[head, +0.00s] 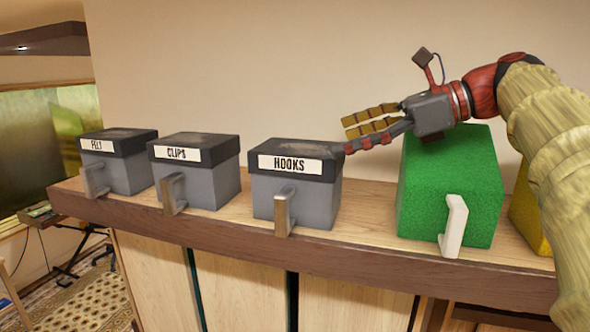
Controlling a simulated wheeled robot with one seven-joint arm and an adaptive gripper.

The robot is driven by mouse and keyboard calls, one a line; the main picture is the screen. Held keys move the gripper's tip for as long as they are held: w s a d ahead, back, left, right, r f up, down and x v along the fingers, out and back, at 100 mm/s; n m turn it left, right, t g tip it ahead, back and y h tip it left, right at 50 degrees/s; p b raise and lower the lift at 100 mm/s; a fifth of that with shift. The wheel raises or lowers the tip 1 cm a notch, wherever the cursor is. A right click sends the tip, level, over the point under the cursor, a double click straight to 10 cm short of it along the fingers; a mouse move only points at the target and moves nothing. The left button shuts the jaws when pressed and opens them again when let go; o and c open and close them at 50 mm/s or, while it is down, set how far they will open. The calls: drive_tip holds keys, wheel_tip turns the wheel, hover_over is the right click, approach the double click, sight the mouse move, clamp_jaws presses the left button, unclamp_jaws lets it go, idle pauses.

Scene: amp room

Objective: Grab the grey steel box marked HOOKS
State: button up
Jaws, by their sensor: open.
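The grey steel box marked HOOKS (296,200) stands upright on the wooden shelf top. It has a dark lid, a white label and an upright handle (284,211) on its front. My gripper (346,138) is open and empty, with its fingers pointing left. In the picture its fingertips are just right of the box's lid, above the gap between this box and the green box. The lower fingertip appears at the lid's right edge; I cannot tell whether it touches.
Similar grey boxes marked CLIPS (203,183) and FELT (122,170) stand to the left. A green box (430,190) with a white handle stands right, below my gripper, with a yellow box (526,222) beyond it. The wooden shelf top (365,225) is bare between HOOKS and green. A wall is behind.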

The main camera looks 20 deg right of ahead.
sight(320, 149)
drive_tip(key=shift+w+a+f, duration=0.2)
drive_tip(key=shift+a+f, duration=0.05)
drive_tip(key=shift+f, duration=0.15)
drive_tip(key=shift+w+a+f, duration=0.25)
drive_tip(key=shift+w+a, duration=0.1)
drive_tip(key=shift+w, duration=0.25)
drive_tip(key=shift+w+a+f, duration=0.25)
drive_tip(key=shift+w+a, duration=0.1)
drive_tip(key=shift+w, duration=0.2)
drive_tip(key=shift+s+a+f, duration=0.15)
drive_tip(key=shift+s+a, duration=0.1)
drive_tip(key=shift+a, duration=0.25)
drive_tip(key=x, duration=0.4)
drive_tip(key=shift+w+d, duration=0.1)
drive_tip(key=shift+w, duration=0.2)
drive_tip(key=shift+a+f+p, duration=0.1)
drive_tip(key=shift+a+p, duration=0.2)
drive_tip(key=shift+w, duration=0.1)
drive_tip(key=shift+c, duration=1.2)
drive_tip(key=c, duration=1.7)
